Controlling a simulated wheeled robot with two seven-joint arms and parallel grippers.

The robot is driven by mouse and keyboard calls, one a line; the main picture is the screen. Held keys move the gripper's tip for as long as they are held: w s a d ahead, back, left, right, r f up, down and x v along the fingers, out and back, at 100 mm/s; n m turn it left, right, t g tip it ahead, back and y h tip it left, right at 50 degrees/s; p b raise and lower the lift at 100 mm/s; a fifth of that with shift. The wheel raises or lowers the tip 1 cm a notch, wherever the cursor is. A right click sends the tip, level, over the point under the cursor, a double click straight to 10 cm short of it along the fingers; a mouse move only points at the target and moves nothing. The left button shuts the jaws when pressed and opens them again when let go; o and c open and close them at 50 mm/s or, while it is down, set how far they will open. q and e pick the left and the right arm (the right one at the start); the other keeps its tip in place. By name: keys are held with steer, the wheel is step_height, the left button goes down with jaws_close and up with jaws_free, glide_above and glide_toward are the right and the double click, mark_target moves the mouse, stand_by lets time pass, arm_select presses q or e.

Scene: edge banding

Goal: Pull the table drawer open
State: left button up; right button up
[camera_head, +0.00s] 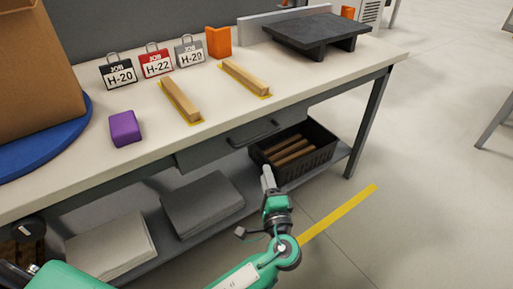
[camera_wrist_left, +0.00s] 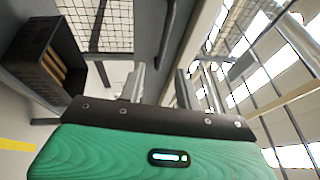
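The table drawer (camera_head: 210,149) is a grey front under the worktop, and it looks closed. Its dark bar handle (camera_head: 253,132) runs along the front. In the left wrist view the handle (camera_wrist_left: 167,35) lies ahead of the fingers, roughly in line with the gap between them. My left gripper (camera_head: 267,178) is in front of the table, below the handle in the head view. The left wrist view shows its two fingers (camera_wrist_left: 160,86) apart with nothing between them. The fingers appear clear of the handle. My right gripper is in neither view.
The worktop (camera_head: 190,142) carries a purple block (camera_head: 125,128), job tags, wooden strips (camera_head: 180,100) and a dark stand (camera_head: 318,33). A black crate (camera_head: 325,148) with wood pieces stands on the lower shelf, beside grey stacks (camera_head: 203,203).

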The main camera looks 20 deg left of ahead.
mark_target(256, 137)
arm_select(q)
steer(key=x, duration=1.3)
steer(key=shift+w+a+r, duration=0.2)
steer(key=shift+w+r, duration=0.05)
steer(key=shift+r, duration=0.15)
steer(key=shift+c, duration=0.4)
jaws_close()
